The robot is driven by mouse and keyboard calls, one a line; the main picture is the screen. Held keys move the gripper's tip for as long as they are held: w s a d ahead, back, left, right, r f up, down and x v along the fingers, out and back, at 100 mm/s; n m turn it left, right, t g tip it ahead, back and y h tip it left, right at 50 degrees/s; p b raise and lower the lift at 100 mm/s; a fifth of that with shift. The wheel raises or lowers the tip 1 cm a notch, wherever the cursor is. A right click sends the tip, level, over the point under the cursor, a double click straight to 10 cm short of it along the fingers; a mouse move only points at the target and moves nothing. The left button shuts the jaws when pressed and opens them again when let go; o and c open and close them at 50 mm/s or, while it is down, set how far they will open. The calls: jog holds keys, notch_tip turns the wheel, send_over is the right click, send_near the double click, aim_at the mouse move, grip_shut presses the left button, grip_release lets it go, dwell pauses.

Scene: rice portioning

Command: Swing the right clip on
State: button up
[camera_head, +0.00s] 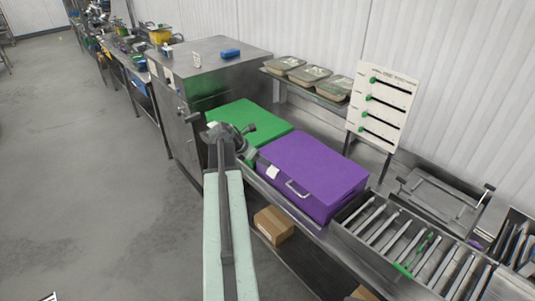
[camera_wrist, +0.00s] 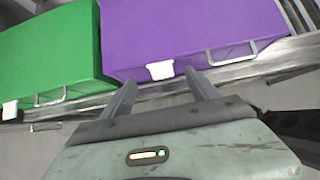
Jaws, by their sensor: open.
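A purple lidded box (camera_head: 312,170) stands on the steel counter, and a green box (camera_head: 248,118) stands to its left. The purple box's front has a white tab (camera_head: 272,172) and, right of it, a metal wire loop (camera_head: 297,190). I cannot tell which part is the right clip. In the wrist view, the tab (camera_wrist: 160,70) lies between the fingertips of my open gripper (camera_wrist: 160,79), and the loop (camera_wrist: 232,53) is right of the fingers. My gripper (camera_head: 250,140) is empty, near the boxes' front edges. I cannot tell whether it touches the tab.
The green box has its own wire loop (camera_wrist: 50,98) and white tab (camera_wrist: 10,110). A slotted steel rack (camera_head: 400,240) stands right of the purple box. Trays sit on a shelf (camera_head: 310,90) behind, beside a white board (camera_head: 382,105). A cardboard box (camera_head: 273,225) is below. Open floor lies left.

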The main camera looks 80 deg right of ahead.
aim_at(275, 167)
jog(key=b+x, duration=0.2)
jog(key=x, duration=0.1)
jog(key=b+x, duration=0.2)
jog(key=x, duration=0.1)
jog(key=b+x, duration=0.3)
jog(key=shift+w+f, duration=0.25)
jog(key=shift+f, duration=0.2)
jog(key=shift+s+d+f, duration=0.15)
jog(key=shift+r, duration=0.2)
jog(key=shift+s, duration=0.1)
jog(key=c, duration=0.7)
